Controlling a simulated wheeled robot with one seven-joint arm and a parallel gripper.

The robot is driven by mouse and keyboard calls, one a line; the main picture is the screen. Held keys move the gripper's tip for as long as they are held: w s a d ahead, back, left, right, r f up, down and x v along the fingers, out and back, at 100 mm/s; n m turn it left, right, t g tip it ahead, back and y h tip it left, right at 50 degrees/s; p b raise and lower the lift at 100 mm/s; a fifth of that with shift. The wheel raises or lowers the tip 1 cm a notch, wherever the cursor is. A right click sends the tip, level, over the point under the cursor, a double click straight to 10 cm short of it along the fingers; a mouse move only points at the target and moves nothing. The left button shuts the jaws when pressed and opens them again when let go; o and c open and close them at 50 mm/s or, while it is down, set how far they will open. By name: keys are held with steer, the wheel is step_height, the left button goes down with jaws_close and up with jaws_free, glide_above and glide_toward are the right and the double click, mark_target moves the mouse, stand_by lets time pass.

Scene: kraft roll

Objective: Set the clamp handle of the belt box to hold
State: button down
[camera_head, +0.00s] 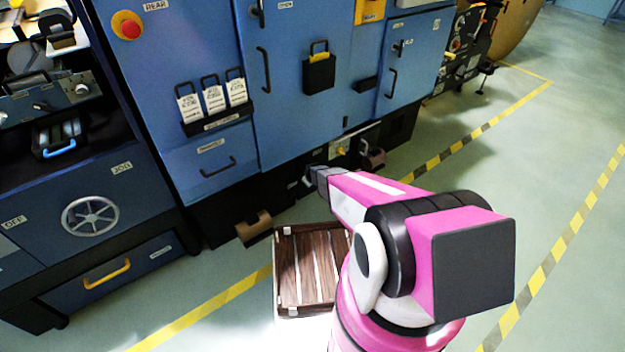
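My pink arm reaches away from me toward the lower front of the blue machine. My gripper (314,177) is at its far end, low by the dark base of the machine. It is small and partly turned away, so I cannot see whether its fingers are open or shut. Just beyond it, a low grey unit (342,150) with a small yellow part is set into the machine base; it may be the belt box. I cannot make out its clamp handle or any hold mark. My gripper and arm partly cover this area.
A brown bracket (254,226) juts from the machine base. A handwheel (90,216) and yellow drawer handle (107,273) are at left. Green floor (520,140) is clear at right.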

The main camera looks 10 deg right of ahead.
steer(key=shift+s+a+f, duration=0.1)
steer(key=shift+f, duration=0.4)
stand_by(0.3)
steer(key=s+a+r, duration=0.4)
steer(key=s+r, duration=0.4)
steer(key=shift+s+r, duration=0.25)
steer(key=shift+r, duration=0.1)
steer(key=shift+a, duration=0.1)
